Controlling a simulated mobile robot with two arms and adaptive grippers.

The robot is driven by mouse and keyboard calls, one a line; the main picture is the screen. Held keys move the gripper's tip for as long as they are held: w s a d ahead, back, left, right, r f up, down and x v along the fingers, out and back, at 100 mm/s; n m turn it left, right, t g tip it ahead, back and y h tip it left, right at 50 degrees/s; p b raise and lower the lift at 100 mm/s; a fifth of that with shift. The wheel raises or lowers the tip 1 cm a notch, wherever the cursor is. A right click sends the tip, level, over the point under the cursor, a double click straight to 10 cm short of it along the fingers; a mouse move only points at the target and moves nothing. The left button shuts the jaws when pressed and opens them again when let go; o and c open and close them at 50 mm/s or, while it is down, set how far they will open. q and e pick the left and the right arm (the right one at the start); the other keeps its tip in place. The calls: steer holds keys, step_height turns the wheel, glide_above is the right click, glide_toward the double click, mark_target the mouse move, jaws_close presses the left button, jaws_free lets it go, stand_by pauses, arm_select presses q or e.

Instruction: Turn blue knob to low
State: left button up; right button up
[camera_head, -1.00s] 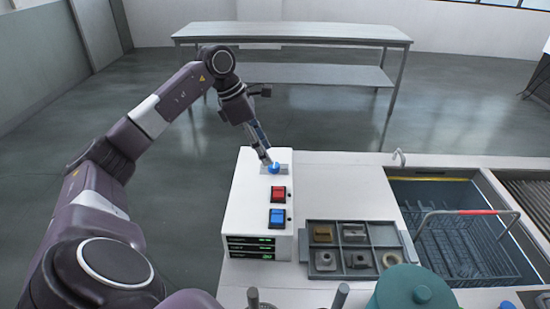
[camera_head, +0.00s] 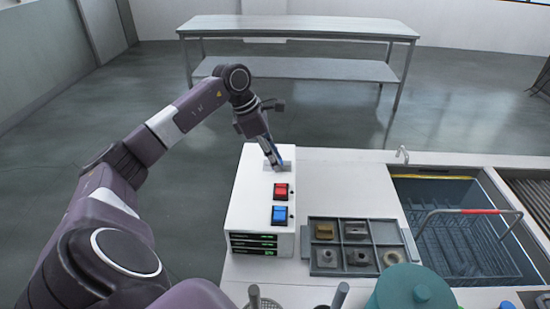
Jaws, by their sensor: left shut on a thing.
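A white control box (camera_head: 254,205) stands at the left end of the counter. On its top are a red rocker switch (camera_head: 281,191), a blue rocker switch (camera_head: 280,215) and a pale plate (camera_head: 286,166) at the far end. The blue knob on that plate is hidden behind my fingers, so its setting cannot be read. My left gripper (camera_head: 273,162) reaches down from the upper left, tilted, and is shut on the blue knob. My right gripper does not show.
A grey compartment tray (camera_head: 310,262) with several metal parts sits right of the box. Beyond it is the tank (camera_head: 400,186) with a wire basket (camera_head: 468,240). A teal lidded container (camera_head: 410,290) is at the front. A metal table (camera_head: 297,25) stands behind, across open floor.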

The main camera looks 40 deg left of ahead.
arm_select(q)
jaws_close()
steer(key=shift+n+t+y+b, duration=0.35)
steer(key=shift+n+b, duration=0.3)
steer(key=shift+n, duration=0.35)
steer(key=n+y+b, duration=0.1)
steer(key=n, duration=0.1)
steer(key=shift+d+n+t, duration=0.1)
steer(key=shift+n+t, duration=0.15)
steer(key=shift+n, duration=0.05)
steer(key=n+y, duration=0.1)
steer(key=n, duration=0.2)
steer(key=shift+d+n+b, duration=0.1)
steer(key=shift+n+b, duration=0.2)
steer(key=shift+d+n+y, duration=0.1)
steer(key=shift+n+y, duration=0.75)
steer(key=shift+n, duration=0.95)
steer(key=o, duration=1.1)
jaws_free()
steer(key=shift+s, duration=0.1)
steer(key=shift+c, duration=0.2)
